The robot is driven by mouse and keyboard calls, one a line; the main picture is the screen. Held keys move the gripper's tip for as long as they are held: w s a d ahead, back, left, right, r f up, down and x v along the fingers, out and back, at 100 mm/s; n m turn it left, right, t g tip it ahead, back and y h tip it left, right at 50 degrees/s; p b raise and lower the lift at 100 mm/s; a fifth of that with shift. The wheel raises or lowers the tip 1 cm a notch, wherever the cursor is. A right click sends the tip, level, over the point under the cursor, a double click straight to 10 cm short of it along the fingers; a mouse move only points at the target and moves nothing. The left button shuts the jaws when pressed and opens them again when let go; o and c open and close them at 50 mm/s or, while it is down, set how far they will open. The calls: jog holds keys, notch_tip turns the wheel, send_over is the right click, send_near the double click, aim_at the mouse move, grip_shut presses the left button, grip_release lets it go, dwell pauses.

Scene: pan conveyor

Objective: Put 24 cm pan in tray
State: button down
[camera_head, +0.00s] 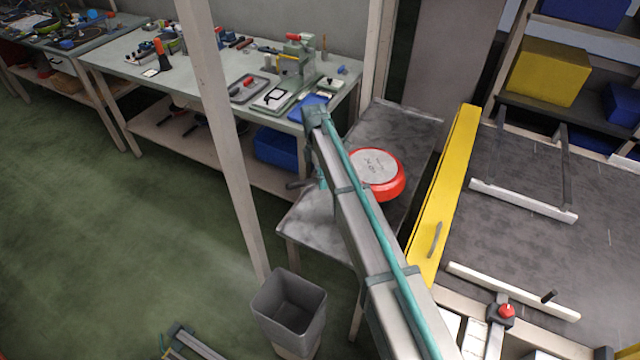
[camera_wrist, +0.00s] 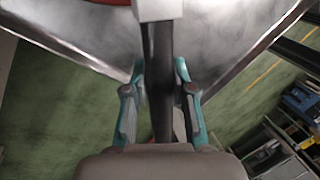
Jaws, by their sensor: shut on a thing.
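The red pan (camera_head: 385,185) is bottom up, its grey base facing up, over the grey metal table (camera_head: 410,125). I cannot tell whether it touches the surface. Its dark handle (camera_head: 299,184) shows left of my arm. In the wrist view my gripper (camera_wrist: 160,70) has its teal fingers on both sides of the dark handle (camera_wrist: 158,45) and is shut on it. A sliver of the red pan (camera_wrist: 108,2) shows at the top edge there. My arm hides most of the gripper in the head view. I cannot tell which surface is the task's tray.
A yellow rail (camera_head: 445,200) borders the dark conveyor (camera_head: 520,250) on the right. A light post (camera_head: 225,140) stands left of my arm, with a grey bin (camera_head: 290,305) at its foot. A cluttered workbench (camera_head: 190,85) is behind. The green floor (camera_head: 110,230) at left is mostly clear.

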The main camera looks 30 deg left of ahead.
aim_at(321, 196)
jog(key=shift+w+a+f+p, duration=0.2)
jog(key=shift+w+a+f, duration=0.2)
jog(key=shift+f, duration=0.2)
jog(key=shift+w+a+f+p, duration=0.15)
jog(key=shift+w+a+f, duration=0.1)
jog(key=shift+w+f, duration=0.25)
jog(key=shift+a+f+p, duration=0.1)
jog(key=shift+f+p, duration=0.2)
jog(key=shift+f, duration=0.1)
jog(key=shift+f+p, duration=0.55)
jog(key=shift+f, duration=0.85)
jog(key=c, duration=1)
grip_release()
jog(key=shift+o, duration=0.2)
jog(key=b+v, duration=0.4)
jog(key=v, duration=0.8)
